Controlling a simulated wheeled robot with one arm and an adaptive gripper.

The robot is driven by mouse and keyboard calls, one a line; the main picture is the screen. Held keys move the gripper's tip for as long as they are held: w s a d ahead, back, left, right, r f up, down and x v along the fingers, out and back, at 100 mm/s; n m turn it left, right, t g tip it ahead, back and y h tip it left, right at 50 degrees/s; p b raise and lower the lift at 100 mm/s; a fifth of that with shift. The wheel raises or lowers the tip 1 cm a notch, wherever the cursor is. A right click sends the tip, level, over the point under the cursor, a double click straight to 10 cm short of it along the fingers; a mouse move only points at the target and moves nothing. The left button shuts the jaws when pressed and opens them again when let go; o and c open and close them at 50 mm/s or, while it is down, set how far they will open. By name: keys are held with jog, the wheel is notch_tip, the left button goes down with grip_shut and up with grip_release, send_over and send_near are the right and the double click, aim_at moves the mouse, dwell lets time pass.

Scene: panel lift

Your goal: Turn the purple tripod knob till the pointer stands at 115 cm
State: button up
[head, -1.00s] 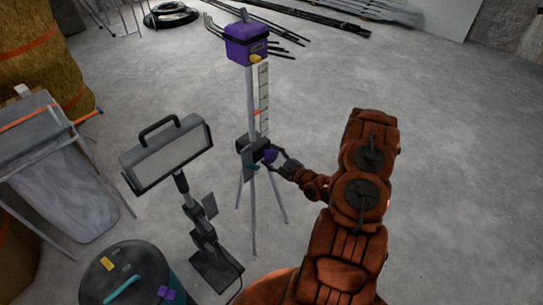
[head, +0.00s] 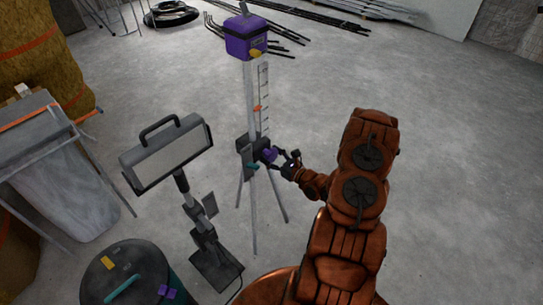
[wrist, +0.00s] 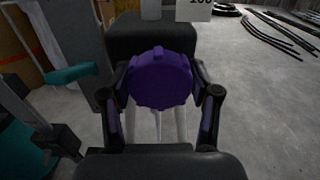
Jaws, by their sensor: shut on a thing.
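The purple knob (head: 269,155) sits on the dark clamp block (head: 253,148) of the tripod. In the wrist view the round, ridged knob (wrist: 160,80) fills the middle. My gripper (head: 274,157) is shut on the knob, with one finger at each side of it in the wrist view (wrist: 160,86). The orange pointer (head: 257,108) stands partway up the pale upright scale (head: 264,80). Its exact reading is too small to tell. A purple laser-like box (head: 246,40) tops the mast. A scale label (wrist: 201,3), apparently "100", is cut off at the wrist view's top.
A work lamp (head: 168,155) stands left of the tripod. A dark drum (head: 125,275) with small items on top is at the front left. Black rods (head: 285,40) lie behind.

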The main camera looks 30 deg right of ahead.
jog(key=shift+m, duration=0.5)
jog(key=o, duration=1.2)
jog(key=shift+c, duration=0.2)
jog(key=v, duration=1.2)
